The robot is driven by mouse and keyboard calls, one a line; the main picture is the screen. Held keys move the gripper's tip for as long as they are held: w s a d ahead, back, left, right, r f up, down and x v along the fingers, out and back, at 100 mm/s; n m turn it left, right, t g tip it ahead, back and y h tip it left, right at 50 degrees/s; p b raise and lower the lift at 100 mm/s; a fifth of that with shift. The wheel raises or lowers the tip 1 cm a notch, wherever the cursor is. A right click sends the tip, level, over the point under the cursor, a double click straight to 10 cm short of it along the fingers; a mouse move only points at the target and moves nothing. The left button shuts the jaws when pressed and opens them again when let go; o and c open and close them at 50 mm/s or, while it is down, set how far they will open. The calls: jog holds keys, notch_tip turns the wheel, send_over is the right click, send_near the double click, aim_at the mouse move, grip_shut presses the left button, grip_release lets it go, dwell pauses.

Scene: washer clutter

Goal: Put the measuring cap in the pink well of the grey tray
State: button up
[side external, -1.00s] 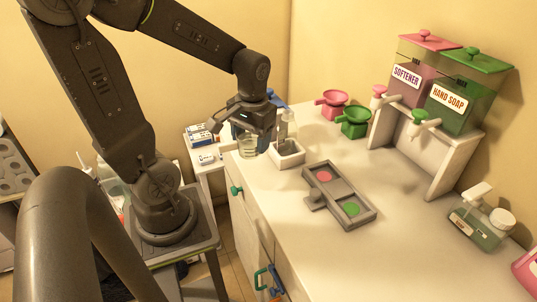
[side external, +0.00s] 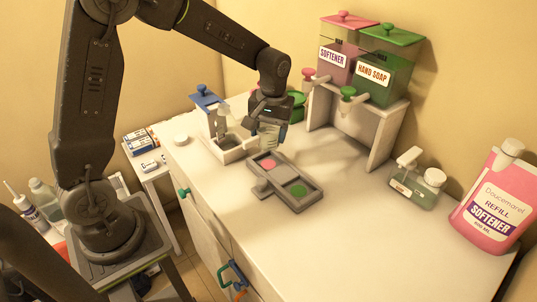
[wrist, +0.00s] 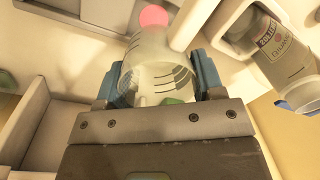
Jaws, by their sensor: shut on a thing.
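My gripper (side external: 268,128) is shut on the clear measuring cap (side external: 268,140), which hangs below it above the counter. In the wrist view the see-through cap (wrist: 158,75), with dark graduation lines, sits between the blue fingertips of my gripper (wrist: 160,82). The grey tray (side external: 262,187) lies just in front of and below the cap in the side view.
A white open box (side external: 232,155) stands left of the tray, beside a blue-topped container (side external: 203,98). A pump bottle (side external: 418,185) stands right. The counter front is clear.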

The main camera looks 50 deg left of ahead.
aim_at(269, 163)
jog(key=shift+f, duration=3.15)
jog(key=shift+f, duration=0.15)
jog(key=o, duration=0.9)
jog(key=r, duration=1.2)
jog(key=shift+w+d+r, duration=0.1)
jog(key=shift+w+d, duration=0.15)
jog(key=shift+d, duration=0.05)
jog(key=s+d+r+m+t, duration=0.2)
jog(key=s+r+m+t, duration=0.1)
jog(key=s, duration=0.7)
jog(key=s+d+r+m+t, duration=0.2)
jog(key=s+r+m+t, duration=0.1)
jog(key=s, duration=0.7)
jog(key=shift+s+r+m+h, duration=0.3)
jog(key=shift+s+r+m, duration=0.05)
jog(key=shift+m, duration=0.25)
jog(key=shift+d, duration=0.1)
